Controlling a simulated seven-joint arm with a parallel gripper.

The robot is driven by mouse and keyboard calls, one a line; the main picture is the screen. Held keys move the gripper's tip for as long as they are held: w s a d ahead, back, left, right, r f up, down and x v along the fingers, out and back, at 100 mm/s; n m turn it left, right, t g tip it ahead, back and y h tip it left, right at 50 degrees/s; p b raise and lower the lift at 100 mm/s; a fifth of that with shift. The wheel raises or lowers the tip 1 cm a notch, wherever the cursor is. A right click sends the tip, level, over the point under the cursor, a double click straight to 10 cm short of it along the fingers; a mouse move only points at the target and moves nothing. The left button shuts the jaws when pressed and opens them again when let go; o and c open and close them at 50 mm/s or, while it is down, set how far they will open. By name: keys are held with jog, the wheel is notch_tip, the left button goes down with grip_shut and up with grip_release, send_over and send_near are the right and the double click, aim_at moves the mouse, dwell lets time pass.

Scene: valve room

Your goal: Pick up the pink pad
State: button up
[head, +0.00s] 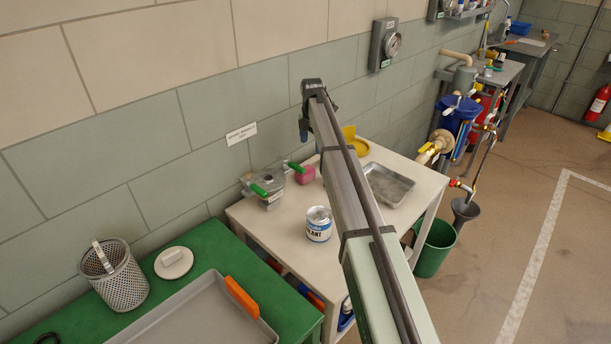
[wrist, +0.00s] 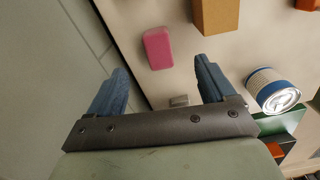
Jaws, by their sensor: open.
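In the wrist view the pink pad (wrist: 158,48) shows whole, as a rounded block beyond the space between my fingertips. My gripper (head: 303,130) hangs above the back of the table, with a blue finger showing. In the wrist view my gripper (wrist: 160,66) is open, its two blue fingers apart with nothing between them, clear of the pad.
A white-and-blue can (head: 319,224) stands nearer the front and also shows in the wrist view (wrist: 272,90). An orange-brown block (wrist: 215,14) is near the pad. A metal tray (head: 388,184) is to the right.

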aim_at(310, 174)
jog(key=shift+n, duration=0.3)
jog(key=f, duration=0.4)
jog(key=a+f, duration=0.1)
jog(key=f, duration=0.4)
jog(key=a+f, duration=0.1)
jog(key=f, duration=0.3)
jog(key=shift+s+f, duration=0.2)
jog(key=shift+f, duration=0.05)
jog(key=shift+c, duration=0.5)
jog(key=c, duration=0.9)
jog(key=shift+r, duration=0.1)
jog(key=shift+c, duration=0.2)
